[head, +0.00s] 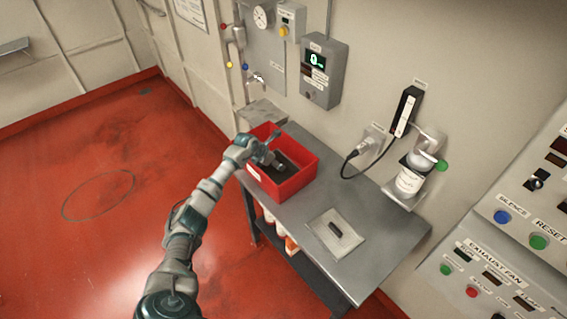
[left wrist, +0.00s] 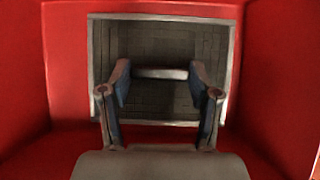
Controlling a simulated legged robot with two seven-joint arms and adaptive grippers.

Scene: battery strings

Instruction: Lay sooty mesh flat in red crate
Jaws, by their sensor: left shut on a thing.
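The red crate (head: 307,170) stands on the far left end of the metal table. The sooty mesh (head: 288,167), a dark panel, is inside it. In the left wrist view the mesh (left wrist: 160,105) is a dark rectangle with a light grey frame, between the red crate walls (left wrist: 275,80). My left gripper (head: 272,160) reaches down into the crate. In the wrist view the gripper (left wrist: 162,82) is shut on the mesh's pale bar handle (left wrist: 160,73). The mesh looks about level, but I cannot tell whether it touches the crate floor. My right gripper is not in view.
A black cable (head: 350,175) hangs by the wall above the table's rear edge. Bottles (head: 291,246) stand on the lower shelf. The table between crate and pad is clear.

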